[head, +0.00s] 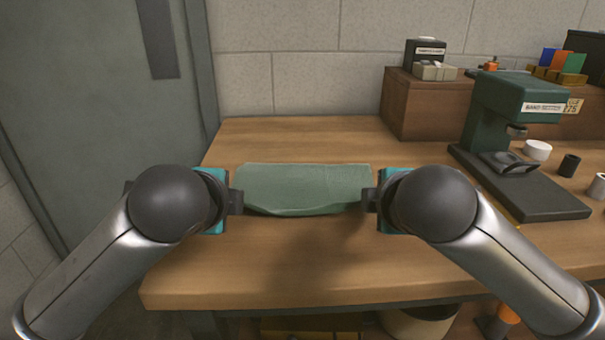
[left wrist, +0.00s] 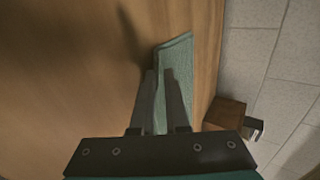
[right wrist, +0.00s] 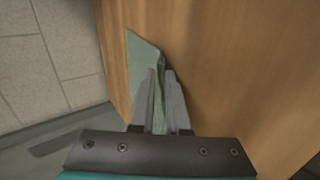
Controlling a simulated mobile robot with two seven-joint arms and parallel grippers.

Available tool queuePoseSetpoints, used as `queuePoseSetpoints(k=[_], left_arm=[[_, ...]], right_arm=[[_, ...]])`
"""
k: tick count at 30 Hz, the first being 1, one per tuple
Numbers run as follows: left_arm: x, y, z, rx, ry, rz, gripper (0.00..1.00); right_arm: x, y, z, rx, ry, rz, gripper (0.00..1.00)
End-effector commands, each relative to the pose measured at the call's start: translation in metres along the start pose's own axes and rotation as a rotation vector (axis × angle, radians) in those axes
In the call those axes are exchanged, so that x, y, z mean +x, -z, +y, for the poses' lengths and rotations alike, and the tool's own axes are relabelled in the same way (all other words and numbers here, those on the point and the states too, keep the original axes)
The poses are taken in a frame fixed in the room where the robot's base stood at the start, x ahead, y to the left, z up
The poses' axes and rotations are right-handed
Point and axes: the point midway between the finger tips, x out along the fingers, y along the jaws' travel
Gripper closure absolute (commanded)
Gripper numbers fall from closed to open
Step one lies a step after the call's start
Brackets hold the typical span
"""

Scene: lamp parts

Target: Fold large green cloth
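The green cloth (head: 305,187) is a wide strip on the wooden table, spanning between my two grippers. Its near edge sags a little and casts a shadow on the wood in front. My left gripper (head: 240,201) is at the cloth's left near end; in the left wrist view, its fingers are closed around the cloth (left wrist: 178,60). My right gripper (head: 366,199) is at the right near end; in the right wrist view, its fingers are closed around the cloth (right wrist: 142,55). The head view hides the fingertips' exact contact.
The wooden table (head: 270,275) is clear in front of the cloth. A green machine (head: 500,110) on a dark base stands at the right, near a white cap (head: 537,150) and a dark cup (head: 570,165). A wooden box (head: 425,105) stands at the back right.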

Motion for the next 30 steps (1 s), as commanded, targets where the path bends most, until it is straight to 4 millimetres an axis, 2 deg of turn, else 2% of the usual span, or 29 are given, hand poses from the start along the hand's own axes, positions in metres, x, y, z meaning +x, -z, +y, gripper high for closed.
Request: queuePoseSetpoints(k=[2,10,14,17,30], left_arm=[[0.000,0.000,0.000,0.000,0.000,0.000,0.77],[0.000,0.000,0.000,0.000,-0.001,0.000,0.46],[-0.004,0.000,-0.003,0.000,0.002,0.001,0.45],[-0.016,0.000,-0.012,0.000,0.006,0.003,0.45],[-0.081,-0.002,-0.035,0.005,0.007,-0.002,0.45]], right_arm=[[0.000,0.000,0.000,0.000,0.000,0.000,0.76],[0.000,0.000,0.000,0.000,0.000,0.000,0.45],[-0.004,0.001,0.004,0.001,-0.004,0.002,0.45],[-0.016,0.001,0.012,0.000,-0.006,0.003,0.45],[-0.081,0.001,0.035,-0.004,-0.007,0.001,0.45]])
